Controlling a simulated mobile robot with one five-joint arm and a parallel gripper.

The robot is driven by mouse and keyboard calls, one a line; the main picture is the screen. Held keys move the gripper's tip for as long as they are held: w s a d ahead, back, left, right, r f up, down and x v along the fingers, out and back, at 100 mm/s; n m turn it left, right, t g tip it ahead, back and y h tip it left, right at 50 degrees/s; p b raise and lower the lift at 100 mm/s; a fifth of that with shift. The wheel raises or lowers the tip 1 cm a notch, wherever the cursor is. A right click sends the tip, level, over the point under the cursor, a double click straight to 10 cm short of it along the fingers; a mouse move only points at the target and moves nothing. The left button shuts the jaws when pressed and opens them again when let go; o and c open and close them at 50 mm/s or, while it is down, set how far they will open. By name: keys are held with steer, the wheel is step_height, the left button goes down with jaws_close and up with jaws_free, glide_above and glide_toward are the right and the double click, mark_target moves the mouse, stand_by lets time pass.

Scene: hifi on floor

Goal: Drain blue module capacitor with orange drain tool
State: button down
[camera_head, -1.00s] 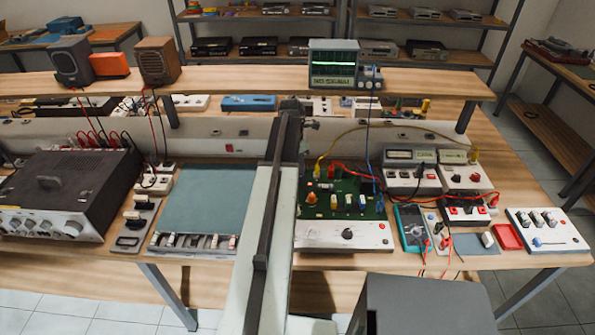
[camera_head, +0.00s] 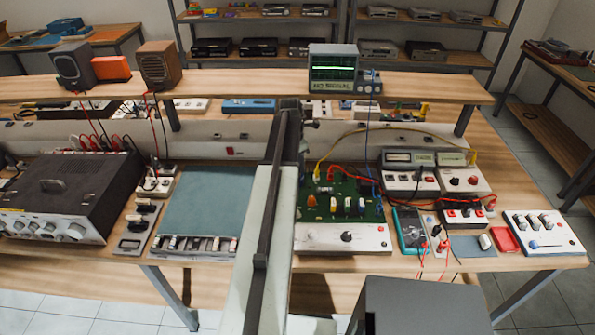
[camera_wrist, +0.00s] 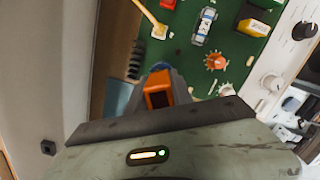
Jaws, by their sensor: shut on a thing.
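My gripper (camera_wrist: 158,92) is shut on an orange tool (camera_wrist: 157,84), with its grey jaws around it. A bit of blue shows just beyond the tool. In the head view my arm hides the tool. The green circuit board (camera_head: 340,190) lies right of my arm and carries several parts. In the wrist view the orange part (camera_wrist: 215,62) and a silver tube (camera_wrist: 204,27) lie to the tool's upper right. I cannot tell which part is the blue module capacitor.
A white panel with a black knob (camera_head: 346,236) fronts the board. Red, yellow and blue leads cross near it. A multimeter (camera_head: 409,231) and switch boxes stand right. A teal mat (camera_head: 207,198) and a large power supply (camera_head: 68,195) are left. An oscilloscope (camera_head: 334,70) sits on the shelf.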

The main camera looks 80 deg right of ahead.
steer(key=shift+r+p, duration=2.7)
steer(key=shift+r, duration=0.35)
steer(key=shift+f, duration=0.1)
steer(key=shift+f, duration=0.1)
